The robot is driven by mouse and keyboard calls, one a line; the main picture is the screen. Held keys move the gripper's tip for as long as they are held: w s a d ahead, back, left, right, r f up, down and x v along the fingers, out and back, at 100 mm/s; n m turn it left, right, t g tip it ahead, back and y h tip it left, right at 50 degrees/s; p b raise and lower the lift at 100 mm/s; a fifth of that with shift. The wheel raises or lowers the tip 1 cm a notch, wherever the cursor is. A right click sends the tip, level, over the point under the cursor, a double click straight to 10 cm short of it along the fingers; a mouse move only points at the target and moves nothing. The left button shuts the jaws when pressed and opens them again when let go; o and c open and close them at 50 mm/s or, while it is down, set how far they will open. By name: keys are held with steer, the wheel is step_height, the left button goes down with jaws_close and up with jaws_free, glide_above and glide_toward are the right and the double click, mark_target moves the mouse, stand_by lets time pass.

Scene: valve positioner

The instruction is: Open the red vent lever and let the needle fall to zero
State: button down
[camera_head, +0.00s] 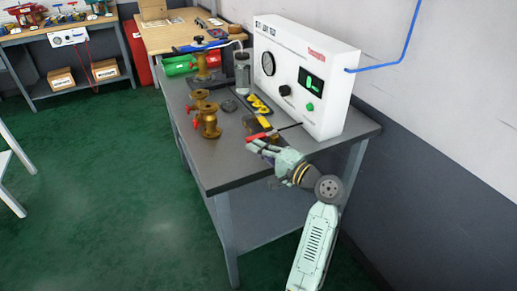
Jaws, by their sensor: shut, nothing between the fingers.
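A red bar-shaped handle (257,137), which looks like the vent lever, is near the front right of the grey bench, with a thin dark rod running from it toward the white test box (340,70). My gripper (254,146) is shut and empty right beside the red handle, on its near side. I cannot tell whether they touch. A round dial gauge (268,63) is on the box's front; its needle is too small to read. A green-lit display (311,83) is to its right; its digits are too small to read surely.
Brass valve bodies (209,121) with red parts stand left of my gripper. Yellow pieces (259,104) and a clear cylinder (242,73) are behind it. A green cylinder (180,66) lies at the back left. The bench's front left corner (222,172) is clear.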

steer(key=v, duration=1.2)
